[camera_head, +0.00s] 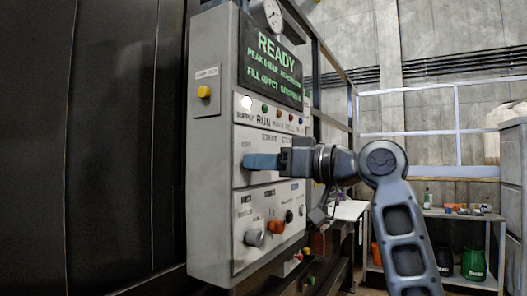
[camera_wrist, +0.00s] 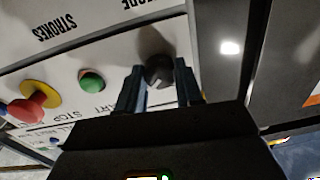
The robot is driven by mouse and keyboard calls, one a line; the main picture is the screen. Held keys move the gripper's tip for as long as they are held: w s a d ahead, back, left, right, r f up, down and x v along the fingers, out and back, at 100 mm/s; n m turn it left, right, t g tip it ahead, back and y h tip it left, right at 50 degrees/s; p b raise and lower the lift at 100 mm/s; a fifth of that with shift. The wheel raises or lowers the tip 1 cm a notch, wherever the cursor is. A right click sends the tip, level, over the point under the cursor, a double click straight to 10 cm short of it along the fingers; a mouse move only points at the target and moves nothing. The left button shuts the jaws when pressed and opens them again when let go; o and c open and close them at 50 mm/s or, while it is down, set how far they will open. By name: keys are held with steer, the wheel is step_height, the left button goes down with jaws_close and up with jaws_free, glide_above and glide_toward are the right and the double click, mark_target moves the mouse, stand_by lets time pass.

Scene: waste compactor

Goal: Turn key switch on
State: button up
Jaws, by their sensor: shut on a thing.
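A dark round knob (camera_wrist: 158,70), which looks like the key switch, sits on the light control panel in the wrist view. A pale mark shows on its face; its setting cannot be read. My gripper (camera_head: 248,161) reaches in from the right in the head view, its blue fingers at the left part of the middle panel (camera_head: 240,140). In the wrist view the fingers stand on both sides of the knob and are shut on it. In the head view the fingers hide the knob.
A green button (camera_wrist: 91,80) and a red stop button (camera_wrist: 27,108) on a yellow base sit beside the knob. Below are a grey knob (camera_head: 254,237) and an orange knob (camera_head: 276,227). The screen (camera_head: 272,64) reads READY. A white lamp (camera_head: 246,102) is lit.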

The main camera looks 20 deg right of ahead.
steer(key=shift+m+p, duration=0.75)
steer(key=shift+m, duration=0.35)
steer(key=o, duration=1)
steer(key=shift+o, duration=0.2)
steer(key=b+v, duration=0.1)
steer(key=v, duration=0.6)
steer(key=shift+s+d, duration=0.3)
steer(key=shift+f, duration=0.15)
